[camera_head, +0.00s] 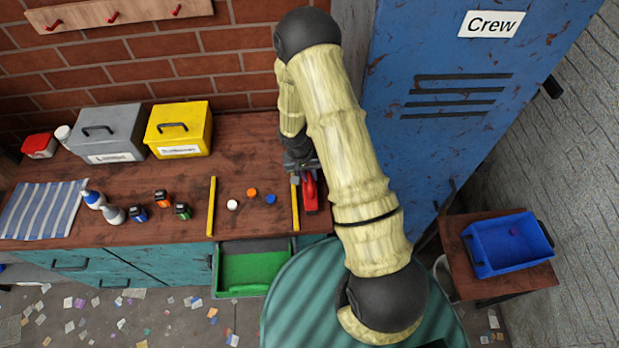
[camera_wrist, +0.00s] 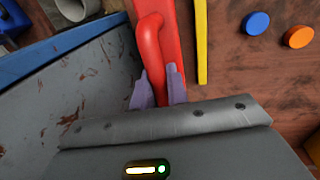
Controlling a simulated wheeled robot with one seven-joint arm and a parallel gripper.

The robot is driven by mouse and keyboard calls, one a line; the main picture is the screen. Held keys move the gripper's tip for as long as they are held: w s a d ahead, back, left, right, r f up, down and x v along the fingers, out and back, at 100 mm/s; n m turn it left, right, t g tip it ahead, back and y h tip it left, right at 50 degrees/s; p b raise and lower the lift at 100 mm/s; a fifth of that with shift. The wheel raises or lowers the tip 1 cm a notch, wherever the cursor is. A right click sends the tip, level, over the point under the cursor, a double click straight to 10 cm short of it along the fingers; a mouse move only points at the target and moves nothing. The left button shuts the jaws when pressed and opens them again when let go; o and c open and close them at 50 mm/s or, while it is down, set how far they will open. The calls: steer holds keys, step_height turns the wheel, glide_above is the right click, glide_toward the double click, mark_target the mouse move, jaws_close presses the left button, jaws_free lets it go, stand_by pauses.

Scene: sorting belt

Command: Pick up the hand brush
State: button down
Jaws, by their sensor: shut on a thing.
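The hand brush is red and lies on the wooden bench near its right end; in the head view its red body (camera_head: 310,190) shows beside my arm. In the wrist view its red curved handle (camera_wrist: 149,40) runs down between the two purple-grey fingertips of my gripper (camera_wrist: 160,88). My gripper is shut on the handle. In the head view my gripper (camera_head: 302,172) is at the brush, partly hidden by my arm. The brush's underside and bristles cannot be made out.
A yellow strip (camera_head: 295,205) lies just left of the brush, another (camera_head: 211,206) farther left. Orange (camera_head: 252,192), blue (camera_head: 271,198) and white (camera_head: 233,205) discs lie between them. The blue locker (camera_head: 440,100) stands close on the right. A green drawer (camera_head: 252,268) is open below.

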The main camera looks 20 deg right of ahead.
step_height(320, 180, up, 8)
steer(key=shift+b, duration=0.65)
steer(key=shift+f, duration=0.1)
